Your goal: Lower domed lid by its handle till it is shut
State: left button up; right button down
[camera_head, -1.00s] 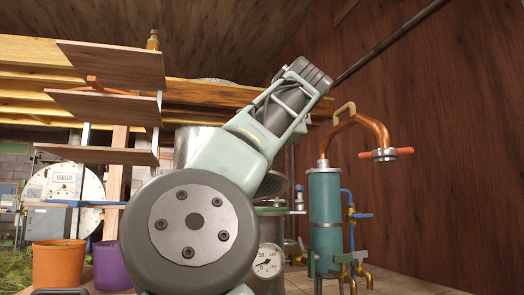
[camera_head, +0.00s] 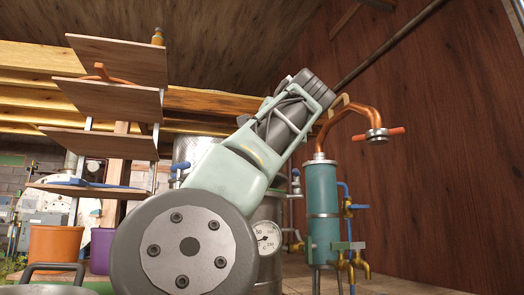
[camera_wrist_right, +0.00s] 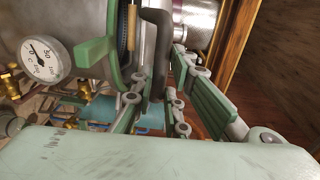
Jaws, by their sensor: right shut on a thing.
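In the right wrist view, the still pot (camera_wrist_right: 88,22) lies along the left with a green rim (camera_wrist_right: 97,52). Beside the rim, a strip of the grey domed lid (camera_wrist_right: 145,30) shows, with a dark band between them; I cannot tell how wide any gap is. The lid's dark bent handle (camera_wrist_right: 157,50) stands between the fingers of my right gripper (camera_wrist_right: 166,98), which is shut on it. In the head view my own arm covers the lid and the right gripper; part of the pot (camera_head: 268,212) shows beside it. My left gripper is not in view.
The pot's dial gauge (camera_head: 267,238) faces forward. A teal condenser (camera_head: 323,215) with a copper pipe (camera_head: 338,112) and brass taps stands right. Wooden shelves (camera_head: 115,100) stand left. A grey lid-like top with a dark handle (camera_head: 52,268) is at lower left.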

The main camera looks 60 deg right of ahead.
jog(key=shift+s+f, duration=0.1)
dwell(0.3)
jog(key=c, duration=1.8)
grip_release()
jog(key=shift+o, duration=0.2)
jog(key=v, duration=1.2)
jog(key=shift+f, duration=0.15)
